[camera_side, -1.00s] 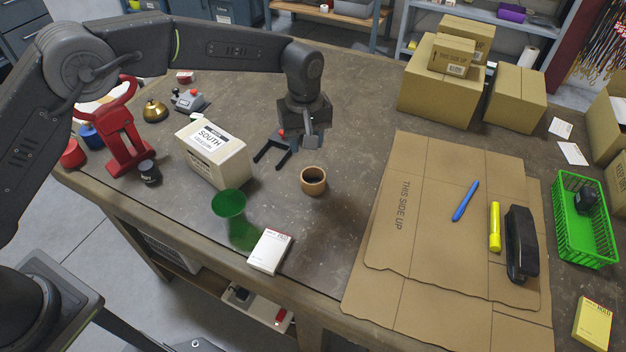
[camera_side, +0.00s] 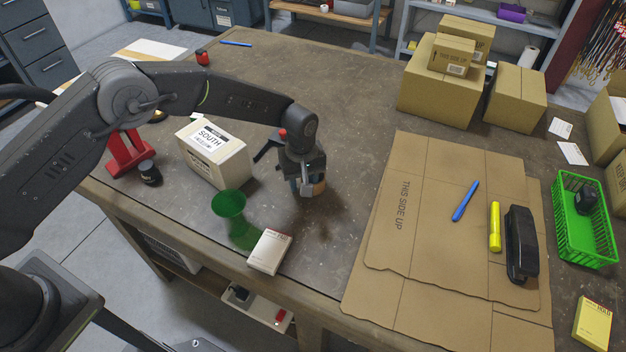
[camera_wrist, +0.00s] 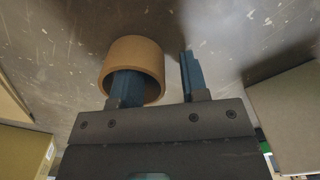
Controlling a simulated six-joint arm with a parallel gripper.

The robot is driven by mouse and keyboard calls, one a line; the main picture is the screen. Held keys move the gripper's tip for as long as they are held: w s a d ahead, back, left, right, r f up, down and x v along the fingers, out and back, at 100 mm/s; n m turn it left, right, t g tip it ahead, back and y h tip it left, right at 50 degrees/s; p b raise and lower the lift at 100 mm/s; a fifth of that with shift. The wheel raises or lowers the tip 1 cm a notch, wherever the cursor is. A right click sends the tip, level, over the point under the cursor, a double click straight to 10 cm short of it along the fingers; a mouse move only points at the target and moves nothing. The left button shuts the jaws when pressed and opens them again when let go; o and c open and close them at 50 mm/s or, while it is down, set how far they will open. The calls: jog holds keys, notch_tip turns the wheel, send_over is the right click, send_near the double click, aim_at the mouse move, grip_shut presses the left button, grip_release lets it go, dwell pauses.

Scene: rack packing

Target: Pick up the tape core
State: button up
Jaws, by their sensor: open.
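The tape core (camera_side: 320,187) is a short brown ring standing on the table, partly hidden behind my gripper (camera_side: 307,188) in the side view. In the wrist view the tape core (camera_wrist: 135,52) shows its round opening toward the camera. My gripper (camera_wrist: 158,70) is open, its two blue fingers pointing down around the near wall of the ring. The left finger overlaps the opening and seems to be inside it. The right finger is outside the ring, with a gap between it and the wall.
A white SOUTH carton (camera_side: 213,158) stands left of my gripper. Flat cardboard (camera_side: 395,240) lies to the right.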

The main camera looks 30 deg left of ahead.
jog(key=shift+f, duration=0.3)
grip_shut()
jog(key=shift+r, duration=0.1)
